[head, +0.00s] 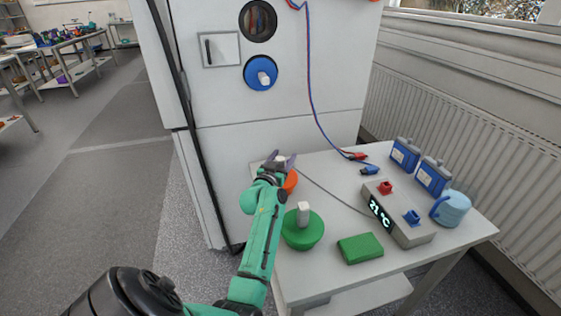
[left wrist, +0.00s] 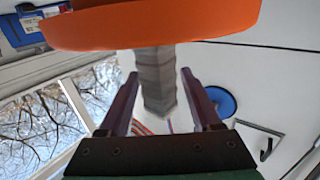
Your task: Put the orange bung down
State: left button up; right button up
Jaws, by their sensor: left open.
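The orange bung (head: 291,181) is at the table's far left corner, partly hidden behind my left gripper (head: 279,160). It appears to rest on the tabletop. In the left wrist view the orange disc of the bung (left wrist: 150,22) fills the top, and its grey handle (left wrist: 157,85) stands between the fingers of my left gripper (left wrist: 160,74). The jaws are open, with a gap visible on each side of the handle. My right gripper is not in view.
A green bung (head: 303,230) with a white handle, a green block (head: 360,248) and a grey box with a display (head: 398,214) stand on the table (head: 335,185). Blue batteries (head: 433,176) and a light blue jug (head: 451,208) are at right. The white cabinet (head: 300,100) rises behind, with a blue bung (head: 260,73) and an open round hole (head: 258,20).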

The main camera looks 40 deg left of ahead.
pick_arm(q)
jog(key=b+v, duration=0.1)
jog(key=v, duration=1.1)
